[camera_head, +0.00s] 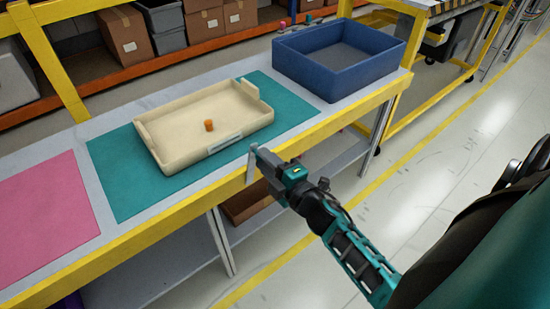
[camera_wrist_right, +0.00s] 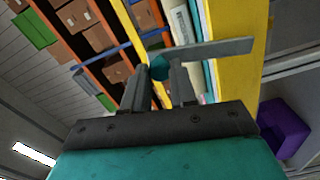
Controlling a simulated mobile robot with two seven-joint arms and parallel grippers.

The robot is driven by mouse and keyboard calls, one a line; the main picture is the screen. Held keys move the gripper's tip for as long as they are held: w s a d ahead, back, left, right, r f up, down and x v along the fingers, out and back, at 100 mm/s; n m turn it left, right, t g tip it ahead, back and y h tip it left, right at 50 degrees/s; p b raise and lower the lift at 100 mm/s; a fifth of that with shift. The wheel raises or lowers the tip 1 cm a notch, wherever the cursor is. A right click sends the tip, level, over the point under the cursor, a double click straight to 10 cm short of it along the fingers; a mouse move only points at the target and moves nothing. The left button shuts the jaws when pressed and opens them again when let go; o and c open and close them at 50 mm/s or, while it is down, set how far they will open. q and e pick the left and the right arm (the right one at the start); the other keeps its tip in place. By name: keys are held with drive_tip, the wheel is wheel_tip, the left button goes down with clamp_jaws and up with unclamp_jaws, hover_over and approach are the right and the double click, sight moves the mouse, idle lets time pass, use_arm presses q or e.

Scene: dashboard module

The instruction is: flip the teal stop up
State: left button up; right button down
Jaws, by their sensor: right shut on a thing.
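My right gripper (camera_head: 256,163) is at the yellow front edge of the table, beside the cream tray (camera_head: 168,154). In the right wrist view its two fingers (camera_wrist_right: 168,78) are closed around a small teal piece, which I take to be the teal stop (camera_wrist_right: 160,68). Most of the stop is hidden by the fingers. A flat grey bar (camera_wrist_right: 210,51) crosses just beyond the fingertips. In the head view a grey bar (camera_head: 250,164) stands roughly upright at the gripper's tip, and the teal piece cannot be made out there. My left gripper is not in view.
The cream tray, with a small orange cylinder (camera_head: 209,125) in it, lies on a teal mat (camera_head: 122,196). A blue bin (camera_head: 340,80) stands at the table's right end. A pink mat (camera_head: 45,215) lies at the left, clear. A yellow rail (camera_head: 160,236) runs along the front edge.

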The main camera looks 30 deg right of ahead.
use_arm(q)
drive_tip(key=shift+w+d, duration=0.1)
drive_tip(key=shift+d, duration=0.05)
use_arm(e)
drive_tip(key=shift+a+r+n, duration=0.1)
drive_tip(key=shift+a+n, duration=1)
drive_tip(key=shift+n, duration=0.1)
drive_tip(key=shift+s, duration=0.1)
drive_tip(key=c, duration=0.9)
unclamp_jaws()
